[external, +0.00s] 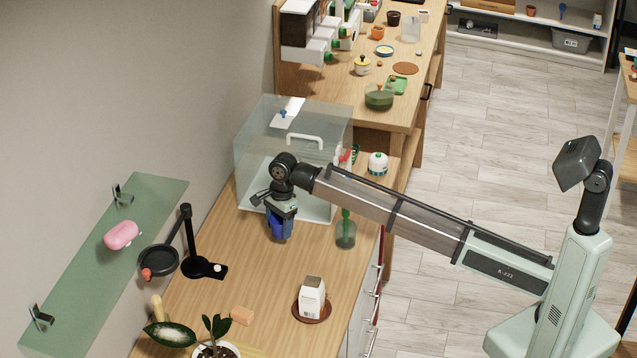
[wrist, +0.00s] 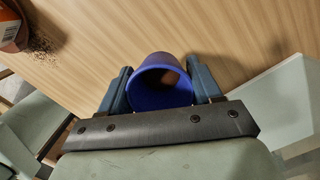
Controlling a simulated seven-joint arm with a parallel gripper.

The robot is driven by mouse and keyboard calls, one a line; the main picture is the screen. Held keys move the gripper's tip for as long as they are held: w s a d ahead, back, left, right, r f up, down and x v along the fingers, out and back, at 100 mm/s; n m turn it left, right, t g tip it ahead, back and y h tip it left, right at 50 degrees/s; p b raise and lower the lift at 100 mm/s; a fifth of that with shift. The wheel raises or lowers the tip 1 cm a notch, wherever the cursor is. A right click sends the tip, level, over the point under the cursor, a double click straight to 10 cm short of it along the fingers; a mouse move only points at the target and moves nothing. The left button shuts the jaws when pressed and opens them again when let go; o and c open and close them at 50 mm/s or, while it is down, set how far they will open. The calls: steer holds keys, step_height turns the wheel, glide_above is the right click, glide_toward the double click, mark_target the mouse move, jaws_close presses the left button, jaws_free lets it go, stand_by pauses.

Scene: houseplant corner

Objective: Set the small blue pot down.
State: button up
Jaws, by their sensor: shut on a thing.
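The small blue pot (external: 278,229) is at my gripper (external: 281,219), over the wooden counter in front of the clear glass case. In the wrist view the pot (wrist: 160,84) is between the two dark fingers of my gripper (wrist: 160,72), which are shut on its sides. Its round opening faces the wrist camera and its inside looks empty. Wood grain shows beyond it. I cannot tell whether its base touches the counter (external: 240,265) or hangs just above it.
The glass case (external: 262,160) stands behind my gripper. A green glass bottle (external: 345,235) stands to the right. A white carton (external: 312,296) on a round brown mat is nearer the front. A black stand (external: 190,250) is at left. Bare counter lies in front of the pot.

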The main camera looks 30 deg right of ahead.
mark_target(280, 252)
steer(key=shift+f, duration=3.4)
steer(key=shift+f, duration=0.15)
steer(key=o, duration=1)
steer(key=shift+o, duration=0.2)
steer(key=r, duration=0.4)
steer(key=d+r, duration=0.1)
steer(key=r, duration=0.7)
steer(key=shift+w+d+r, duration=0.15)
steer(key=shift+d, duration=0.05)
